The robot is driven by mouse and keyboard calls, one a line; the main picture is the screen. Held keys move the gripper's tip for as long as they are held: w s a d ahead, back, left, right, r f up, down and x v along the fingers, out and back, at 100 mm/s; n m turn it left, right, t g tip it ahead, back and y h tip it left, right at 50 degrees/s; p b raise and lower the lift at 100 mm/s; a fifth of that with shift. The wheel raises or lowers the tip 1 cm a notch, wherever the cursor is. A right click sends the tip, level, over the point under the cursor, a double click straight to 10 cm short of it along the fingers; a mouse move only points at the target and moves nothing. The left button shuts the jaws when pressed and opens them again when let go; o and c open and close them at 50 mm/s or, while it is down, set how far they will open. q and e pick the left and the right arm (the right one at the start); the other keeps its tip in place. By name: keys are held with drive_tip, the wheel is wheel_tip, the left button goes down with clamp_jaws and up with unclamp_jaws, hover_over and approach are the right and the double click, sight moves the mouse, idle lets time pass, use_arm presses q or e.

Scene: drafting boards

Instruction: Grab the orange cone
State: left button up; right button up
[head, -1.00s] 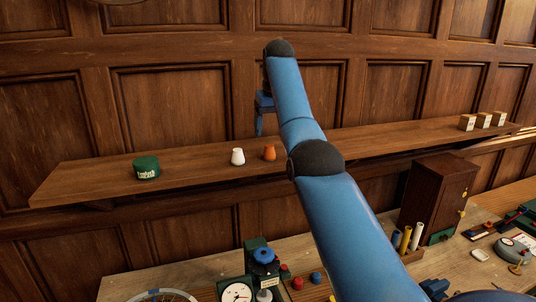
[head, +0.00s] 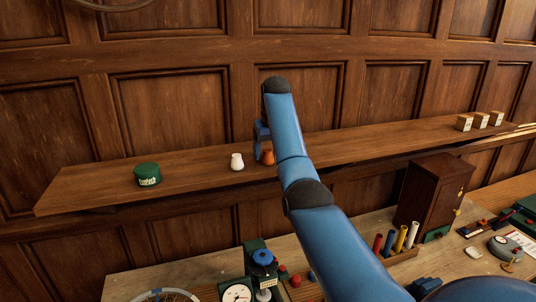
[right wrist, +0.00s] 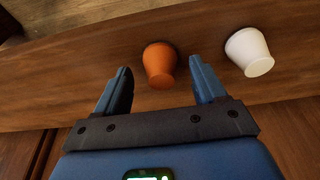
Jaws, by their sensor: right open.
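The orange cone (head: 268,157) stands on the wooden wall shelf, partly hidden by my right arm in the head view. In the right wrist view the orange cone (right wrist: 160,64) shows between and just beyond the two blue fingers, touching neither as far as I can see. My right gripper (right wrist: 161,82) is open and empty. In the head view my right gripper (head: 262,146) is mostly hidden beside the forearm, close to the cone. My left gripper is not in view.
A white cone (head: 237,161) stands close by on the shelf (head: 100,180), and it also shows in the right wrist view (right wrist: 250,52). A green round tin (head: 147,174) sits farther left. Small boxes (head: 480,121) stand at the right end. A cluttered workbench (head: 190,268) lies below.

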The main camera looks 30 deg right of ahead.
drive_tip(key=shift+w+f, duration=0.15)
drive_tip(key=shift+f, duration=0.3)
drive_tip(key=shift+r, duration=0.1)
drive_tip(key=shift+c, duration=0.7)
drive_tip(key=c, duration=1)
drive_tip(key=shift+r, duration=0.15)
